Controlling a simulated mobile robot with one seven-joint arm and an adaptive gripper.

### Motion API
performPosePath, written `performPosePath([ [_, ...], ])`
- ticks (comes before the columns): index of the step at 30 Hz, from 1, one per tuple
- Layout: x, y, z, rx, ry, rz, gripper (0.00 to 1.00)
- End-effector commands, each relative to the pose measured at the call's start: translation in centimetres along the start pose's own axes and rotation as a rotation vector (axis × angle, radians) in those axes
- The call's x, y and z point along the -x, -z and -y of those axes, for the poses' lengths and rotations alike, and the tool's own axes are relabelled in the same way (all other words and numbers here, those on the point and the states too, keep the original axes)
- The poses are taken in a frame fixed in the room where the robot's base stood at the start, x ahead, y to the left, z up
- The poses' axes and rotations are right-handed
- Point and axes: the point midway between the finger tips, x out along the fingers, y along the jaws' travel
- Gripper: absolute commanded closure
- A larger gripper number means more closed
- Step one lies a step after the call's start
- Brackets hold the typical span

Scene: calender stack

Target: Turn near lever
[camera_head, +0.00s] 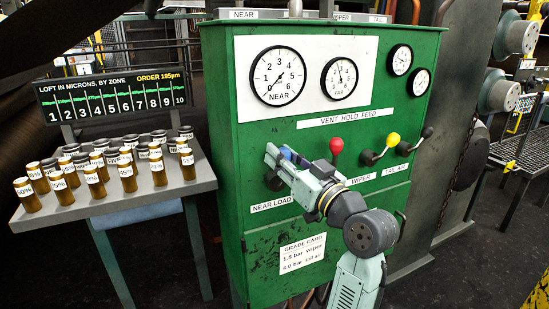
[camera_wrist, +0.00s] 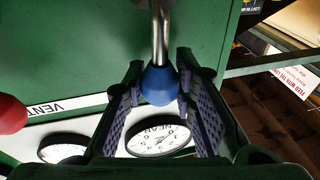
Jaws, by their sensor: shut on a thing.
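The near lever is a metal rod with a blue knob (camera_wrist: 160,84), seen close in the wrist view. In the head view the blue knob (camera_head: 286,153) shows only in part behind my gripper, above the "NEAR LOAD" label. My gripper (camera_head: 274,160) is at the left end of the lever row on the green panel. In the wrist view my gripper's fingers (camera_wrist: 157,100) stand on both sides of the blue knob, shut on it. The near gauge (camera_head: 278,76) is above the lever; its needle points to the lower left, close to 0.
A red-knobbed lever (camera_head: 336,147) stands just right of my gripper, with a yellow-knobbed lever (camera_head: 392,141) and a black-knobbed lever (camera_head: 426,133) further right. A side table (camera_head: 190,188) with several brown bottles is at the left. A grade card (camera_head: 302,253) hangs below.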

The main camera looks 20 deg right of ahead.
Motion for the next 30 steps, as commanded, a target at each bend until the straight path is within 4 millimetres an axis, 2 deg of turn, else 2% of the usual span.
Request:
performPosePath([
  [15,0.7,-0.7,-3.1,-0.436,-0.071,-0.084,1.00],
  [30,1.1,-1.4,-4.3,-0.615,-0.103,-0.122,1.00],
])
